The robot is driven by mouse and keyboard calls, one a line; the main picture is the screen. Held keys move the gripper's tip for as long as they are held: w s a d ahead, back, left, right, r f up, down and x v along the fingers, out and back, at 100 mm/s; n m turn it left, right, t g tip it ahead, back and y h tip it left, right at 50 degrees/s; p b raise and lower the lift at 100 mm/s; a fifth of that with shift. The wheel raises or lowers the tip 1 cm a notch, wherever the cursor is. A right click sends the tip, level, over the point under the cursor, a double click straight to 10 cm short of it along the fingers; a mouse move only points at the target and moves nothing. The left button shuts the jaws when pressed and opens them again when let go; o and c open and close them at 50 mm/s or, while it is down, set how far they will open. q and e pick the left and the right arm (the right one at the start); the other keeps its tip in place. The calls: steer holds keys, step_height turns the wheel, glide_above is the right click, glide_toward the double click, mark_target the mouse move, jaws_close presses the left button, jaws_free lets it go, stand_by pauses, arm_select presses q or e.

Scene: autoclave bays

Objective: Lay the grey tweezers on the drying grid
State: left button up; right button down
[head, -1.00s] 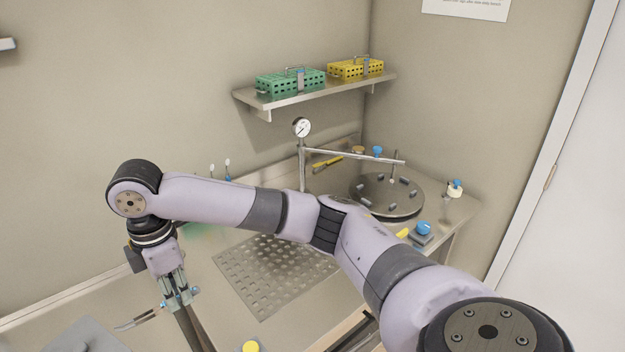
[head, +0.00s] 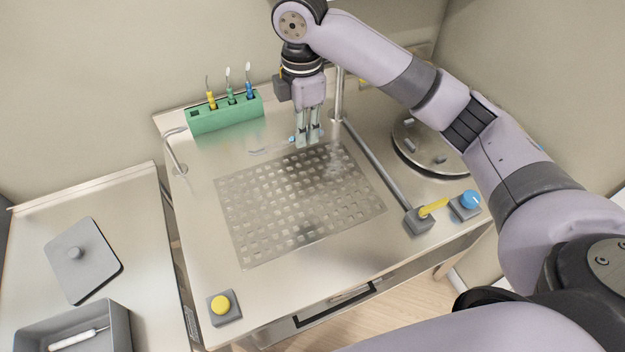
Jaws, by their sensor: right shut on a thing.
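My right gripper (head: 308,142) points down just above the back edge of the drying grid (head: 234,240), a perforated metal sheet on the steel worktop. It is shut on the grey tweezers (head: 266,151), whose thin arms stick out to the left of the fingertips. The rest of the tweezers is hidden by the fingers. The tweezers look close to the surface, but I cannot tell whether they touch it. The grid shows nothing lying on it. My left gripper is not in view.
A green rack (head: 225,114) with several tools stands behind the grid. A yellow button (head: 220,305) is at front left, a blue knob (head: 469,199) at right. A round lid (head: 420,150) lies behind my right arm. A grey tray (head: 122,325) holds a white tool.

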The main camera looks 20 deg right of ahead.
steer(key=p, duration=0.2)
glide_above(305, 192)
step_height(305, 192, down, 7)
step_height(305, 192, down, 5)
steer(key=shift+d+f+p, duration=0.15)
steer(key=shift+f+p, duration=0.05)
steer(key=shift+p, duration=0.1)
steer(key=shift+f, duration=0.6)
step_height(305, 192, down, 4)
steer(key=shift+r+p, duration=0.25)
steer(key=shift+p, duration=0.2)
steer(key=shift+f, duration=0.25)
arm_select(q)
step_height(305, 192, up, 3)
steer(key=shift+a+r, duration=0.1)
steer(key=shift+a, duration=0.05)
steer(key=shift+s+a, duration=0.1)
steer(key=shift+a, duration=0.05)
arm_select(e)
steer(key=shift+f, duration=0.1)
steer(key=c, duration=1.6)
jaws_free()
